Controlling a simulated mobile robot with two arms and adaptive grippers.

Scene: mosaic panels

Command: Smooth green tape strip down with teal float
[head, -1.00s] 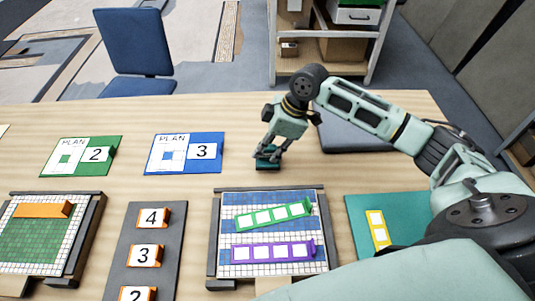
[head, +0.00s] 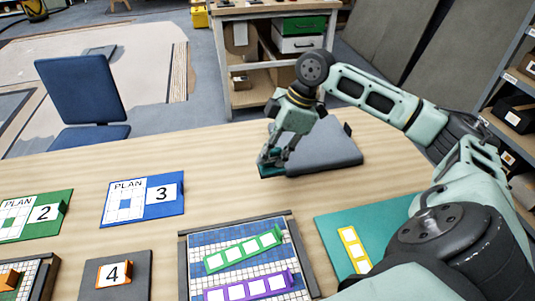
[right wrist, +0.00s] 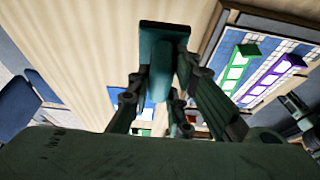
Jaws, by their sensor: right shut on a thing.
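The green tape strip (head: 243,249) with white squares lies tilted across the tiled mosaic panel (head: 216,237) in the head view. It also shows in the right wrist view (right wrist: 236,68). My right gripper (head: 272,162) is shut on the teal float (head: 270,172), behind the panel and apart from the strip. In the right wrist view the float (right wrist: 164,32) sits between the fingertips, its flat base outward. A purple strip (head: 249,287) lies on the panel in front of the green one. My left gripper is in neither view.
A grey pad (head: 322,152) lies right of the float. A teal mat (head: 330,235) with a yellow strip (head: 354,250) is right of the panel. Plan cards (head: 120,204) and a number 4 holder (head: 114,272) stand to the left.

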